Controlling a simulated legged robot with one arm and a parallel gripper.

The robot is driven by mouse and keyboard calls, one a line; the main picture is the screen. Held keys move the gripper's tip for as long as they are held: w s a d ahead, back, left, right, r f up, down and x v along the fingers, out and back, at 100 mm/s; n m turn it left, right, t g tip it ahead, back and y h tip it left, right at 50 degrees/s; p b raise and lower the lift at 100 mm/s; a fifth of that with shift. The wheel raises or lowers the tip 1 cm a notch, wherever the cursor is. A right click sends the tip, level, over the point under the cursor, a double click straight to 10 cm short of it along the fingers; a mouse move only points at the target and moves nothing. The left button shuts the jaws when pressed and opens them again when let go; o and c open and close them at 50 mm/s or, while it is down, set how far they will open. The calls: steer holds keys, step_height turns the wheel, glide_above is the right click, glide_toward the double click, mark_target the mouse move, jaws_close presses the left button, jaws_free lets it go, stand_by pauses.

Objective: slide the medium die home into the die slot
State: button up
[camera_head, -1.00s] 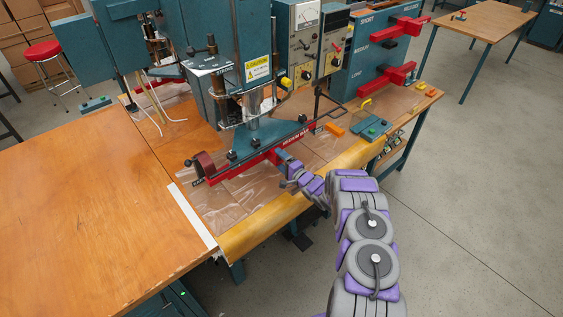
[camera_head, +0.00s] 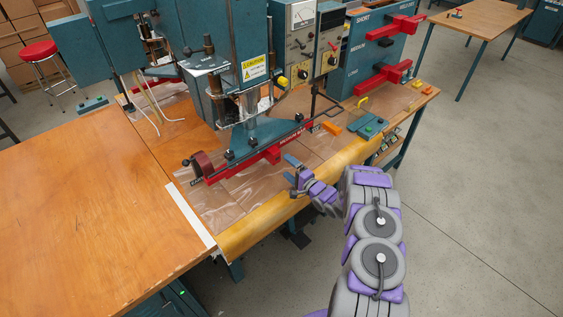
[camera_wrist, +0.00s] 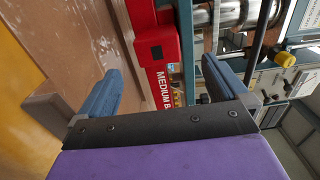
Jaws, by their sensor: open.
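The medium die is a long red bar (camera_head: 240,169) with white lettering, lying along the front of the blue press base (camera_head: 268,132). Its red block (camera_head: 272,155) juts toward me. In the wrist view the block (camera_wrist: 153,38) and the "MEDIUM B" label (camera_wrist: 163,90) show between and beyond my fingers. My gripper (camera_head: 291,170) is open and empty, just in front of the block and apart from it. It also shows in the wrist view (camera_wrist: 162,76). The slot is hidden behind the bar, so I cannot tell how deep the die sits.
A clear plastic sheet (camera_head: 235,200) covers the bench under the die. A dark red round part (camera_head: 203,165) stands at the bar's left end. A blue-green button box (camera_head: 369,126) and an orange block (camera_head: 331,128) lie to the right. A rack (camera_head: 372,50) holds other red dies.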

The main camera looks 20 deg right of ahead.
steer(key=v, duration=1)
steer(key=shift+p, duration=0.35)
steer(key=shift+d, duration=0.1)
steer(key=w+d+r+n+g+h, duration=0.35)
steer(key=r+n+g+h, duration=0.2)
steer(key=r, duration=0.35)
steer(key=s+a+r+n+g+h+b, duration=0.1)
steer(key=s+a+r+n+g+h, duration=0.2)
steer(key=s+r, duration=0.6)
steer(key=s+a+r+n+g, duration=0.1)
steer(key=s+a+r+g, duration=0.2)
steer(key=s+a, duration=0.4)
steer(key=s+a+r+n+g+y, duration=0.1)
steer(key=s+a+r+g, duration=0.3)
steer(key=s, duration=1.5)
steer(key=s+a+r+n+g+y, duration=0.1)
steer(key=s+a+r+n+g, duration=0.2)
steer(key=s+a, duration=0.7)
steer(key=s+r, duration=0.2)
steer(key=s, duration=0.1)
steer(key=shift+s+a+b, duration=0.15)
steer(key=shift+a+b, duration=0.25)
steer(key=shift+n, duration=0.25)
steer(key=shift+c, duration=0.3)
